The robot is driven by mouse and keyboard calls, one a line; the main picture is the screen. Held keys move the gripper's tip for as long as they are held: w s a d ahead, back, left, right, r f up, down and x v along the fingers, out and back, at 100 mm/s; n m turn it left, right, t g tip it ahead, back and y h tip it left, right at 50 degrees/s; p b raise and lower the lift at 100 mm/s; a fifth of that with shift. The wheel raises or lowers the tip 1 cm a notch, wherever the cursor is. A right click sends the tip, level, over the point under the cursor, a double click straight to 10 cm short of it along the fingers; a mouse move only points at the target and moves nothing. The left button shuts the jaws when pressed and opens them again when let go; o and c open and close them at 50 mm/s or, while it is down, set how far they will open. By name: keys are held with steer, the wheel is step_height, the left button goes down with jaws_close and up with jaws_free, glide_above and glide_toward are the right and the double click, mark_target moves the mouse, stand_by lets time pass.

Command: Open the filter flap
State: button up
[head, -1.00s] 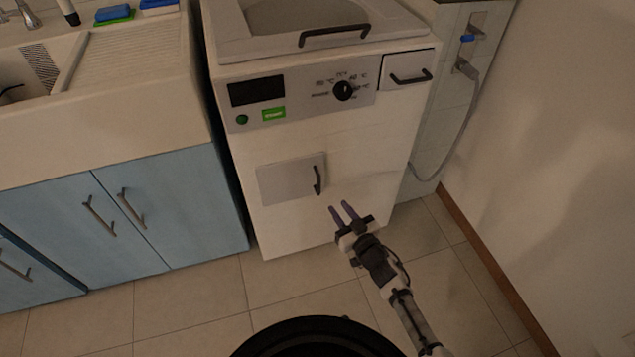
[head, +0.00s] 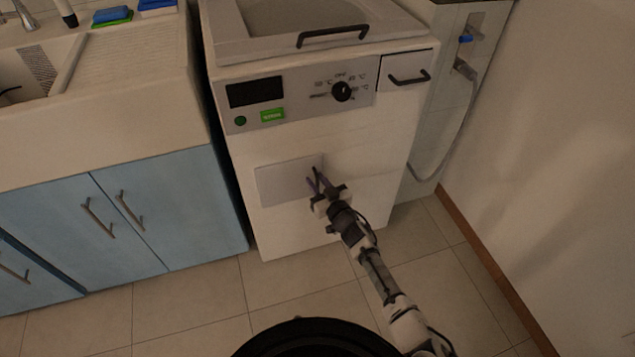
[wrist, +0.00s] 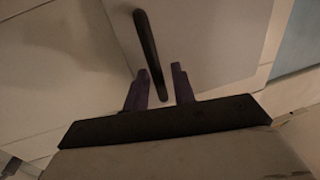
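The filter flap (head: 285,182) is a flat grey panel low on the front of the white washing machine, and it looks closed. It also shows in the wrist view (wrist: 210,40). Its dark upright bar handle (wrist: 147,42) is near the flap's right edge in the head view, largely hidden there by my gripper. My gripper (head: 314,176) is at the handle with its purple fingers apart. In the wrist view the handle's near end lies between the two fingertips (wrist: 159,82), with narrow gaps visible on both sides. I cannot tell whether either finger touches it.
The washing machine (head: 350,150) has a control panel above the flap. Blue cabinets (head: 160,215) under a sink stand at left. A wall (head: 570,150) and a grey hose (head: 457,130) are at right. Tiled floor (head: 190,305) lies clear in front.

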steer(key=shift+c, duration=0.3)
jaws_close()
steer(key=shift+s, duration=0.15)
